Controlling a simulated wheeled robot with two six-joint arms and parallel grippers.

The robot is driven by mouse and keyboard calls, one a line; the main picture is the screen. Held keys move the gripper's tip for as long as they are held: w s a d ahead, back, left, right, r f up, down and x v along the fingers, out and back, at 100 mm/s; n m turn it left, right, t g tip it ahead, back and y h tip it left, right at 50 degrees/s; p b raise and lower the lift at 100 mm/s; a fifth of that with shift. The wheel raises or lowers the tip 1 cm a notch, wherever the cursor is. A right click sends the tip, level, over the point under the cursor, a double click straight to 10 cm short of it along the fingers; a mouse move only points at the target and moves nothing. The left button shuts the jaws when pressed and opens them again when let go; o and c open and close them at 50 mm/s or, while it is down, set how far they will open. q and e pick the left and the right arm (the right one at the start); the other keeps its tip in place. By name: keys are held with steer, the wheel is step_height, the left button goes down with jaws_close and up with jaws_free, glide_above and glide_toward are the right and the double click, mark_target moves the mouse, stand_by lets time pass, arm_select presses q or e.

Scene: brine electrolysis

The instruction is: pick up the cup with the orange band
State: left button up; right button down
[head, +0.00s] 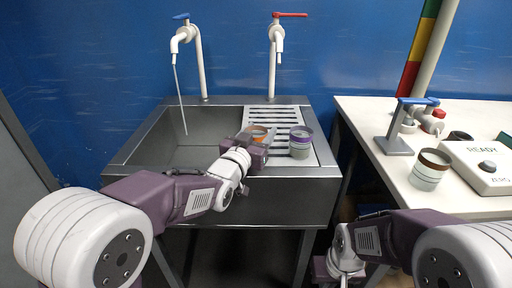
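The cup with the orange band (259,129) stands on the ribbed drainboard of the sink; only its upper part shows, and my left gripper hides the rest. My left gripper (256,149) is right at this cup, on its near side. Its fingertips are hidden, so I cannot tell whether it touches or grips the cup. My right gripper (327,270) hangs low, in front of and below the counter, away from the cups; its fingers do not show clearly.
A cup with a purple band (300,147) stands close right of the orange-banded one. Water runs from the left tap (183,35) into the sink basin (150,150). On the right table (365,115) are a brown-banded cup (428,175), a blue-topped stand (395,145) and a READY box (485,165).

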arm_select(q)
steer(key=c, duration=0.5)
step_height(320, 180, up, 10)
steer(key=p, duration=0.4)
steer(key=shift+d, duration=0.1)
